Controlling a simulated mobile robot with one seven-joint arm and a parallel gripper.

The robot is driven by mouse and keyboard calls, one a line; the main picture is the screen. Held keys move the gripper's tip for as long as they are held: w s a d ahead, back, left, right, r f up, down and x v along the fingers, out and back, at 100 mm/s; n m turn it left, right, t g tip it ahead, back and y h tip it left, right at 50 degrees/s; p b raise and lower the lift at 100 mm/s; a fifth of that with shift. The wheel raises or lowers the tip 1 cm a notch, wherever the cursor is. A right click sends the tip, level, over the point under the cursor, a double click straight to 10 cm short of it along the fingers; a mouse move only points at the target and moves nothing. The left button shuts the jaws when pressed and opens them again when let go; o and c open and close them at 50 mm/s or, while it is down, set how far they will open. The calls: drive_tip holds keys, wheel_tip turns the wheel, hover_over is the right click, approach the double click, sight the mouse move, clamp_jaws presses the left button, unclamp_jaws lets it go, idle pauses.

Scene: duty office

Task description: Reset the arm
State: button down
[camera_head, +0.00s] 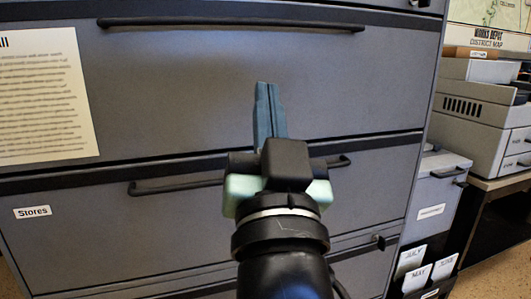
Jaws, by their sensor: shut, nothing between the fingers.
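My gripper (268,88) is in the middle of the head view, at the end of my black arm, which comes up from the bottom edge. Its two blue-grey fingers point upward in the picture and lie together, with nothing between them. Behind it is a grey filing cabinet (200,90) with wide drawers. The fingers overlap the drawer fronts in the picture; I cannot tell how far they are from them.
A long handle (230,24) crosses the upper drawer. A printed sheet (45,95) is on the cabinet's left, above a "Stores" label (33,212). At right are a grey box (438,190), month-labelled cards (416,278) and grey machines (480,115) on a dark-framed table.

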drive_tip(key=s+r+n+t+h, duration=0.2)
drive_tip(key=s+r+t, duration=0.2)
drive_tip(key=s+r, duration=0.6)
wheel_tip(320, 180, up, 30)
drive_tip(key=p, duration=3.1)
drive_tip(key=shift+w+a+m+g+p, duration=0.15)
drive_tip(key=shift+w+m+g+p, duration=0.15)
drive_tip(key=shift+g+p, duration=0.1)
drive_tip(key=shift+f, duration=0.15)
